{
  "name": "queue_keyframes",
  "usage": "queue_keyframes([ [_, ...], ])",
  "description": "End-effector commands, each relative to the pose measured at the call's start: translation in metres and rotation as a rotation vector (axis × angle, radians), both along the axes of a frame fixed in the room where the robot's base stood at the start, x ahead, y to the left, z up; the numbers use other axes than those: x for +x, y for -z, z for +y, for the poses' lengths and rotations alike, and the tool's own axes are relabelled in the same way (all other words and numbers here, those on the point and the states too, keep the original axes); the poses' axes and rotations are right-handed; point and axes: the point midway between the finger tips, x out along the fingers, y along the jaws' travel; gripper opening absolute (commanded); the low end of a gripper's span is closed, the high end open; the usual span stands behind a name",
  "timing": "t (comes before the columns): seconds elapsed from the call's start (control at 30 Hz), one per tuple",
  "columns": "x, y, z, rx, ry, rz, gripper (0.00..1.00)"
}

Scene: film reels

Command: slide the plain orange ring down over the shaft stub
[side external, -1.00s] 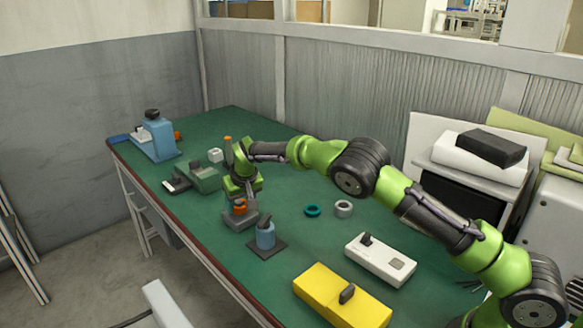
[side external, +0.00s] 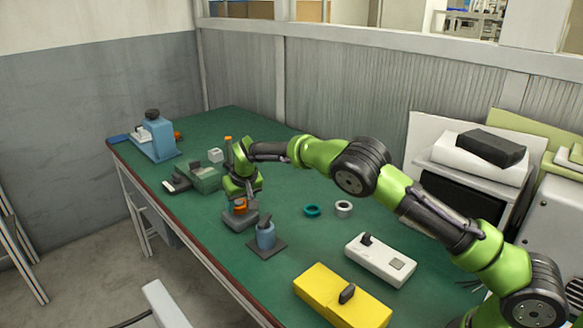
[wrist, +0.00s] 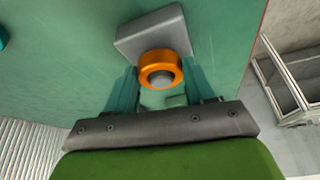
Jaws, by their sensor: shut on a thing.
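The plain orange ring (wrist: 158,60) sits between the fingers of my gripper (wrist: 161,82), which is shut on it. The grey round end of the shaft stub (wrist: 161,78) shows within the ring's hole. The stub's grey base block (wrist: 150,28) lies beyond the ring in the wrist view. In the side view, my gripper (side external: 240,196) points down over the grey base (side external: 240,219), with the orange ring (side external: 239,207) low beneath it and just above the block. How far down the stub the ring sits cannot be told exactly.
A blue cylinder on a dark plate (side external: 265,238) stands close in front of the base. A teal ring (side external: 312,211) and a grey ring (side external: 343,208) lie to the right. A green-grey device (side external: 204,179) is left. White (side external: 381,261) and yellow (side external: 341,297) boxes lie nearer the camera.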

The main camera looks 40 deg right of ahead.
Motion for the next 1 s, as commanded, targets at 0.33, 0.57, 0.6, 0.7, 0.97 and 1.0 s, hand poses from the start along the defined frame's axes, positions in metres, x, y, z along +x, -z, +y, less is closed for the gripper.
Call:
queue_keyframes([
  [0.33,0.0,0.003,0.0,0.0,0.0,0.0,0.22],
  [0.57,0.0,0.008,0.0,0.0,0.001,0.0,0.22],
  [0.6,0.0,0.009,0.0,0.0,0.001,0.0,0.22],
  [0.7,0.0,0.011,0.0,0.0,0.001,0.0,0.22],
  [0.97,0.0,0.012,0.0,0.0,0.0,0.0,0.64],
  [1.0,0.0,0.012,0.0,0.0,0.0,0.0,0.64],
])
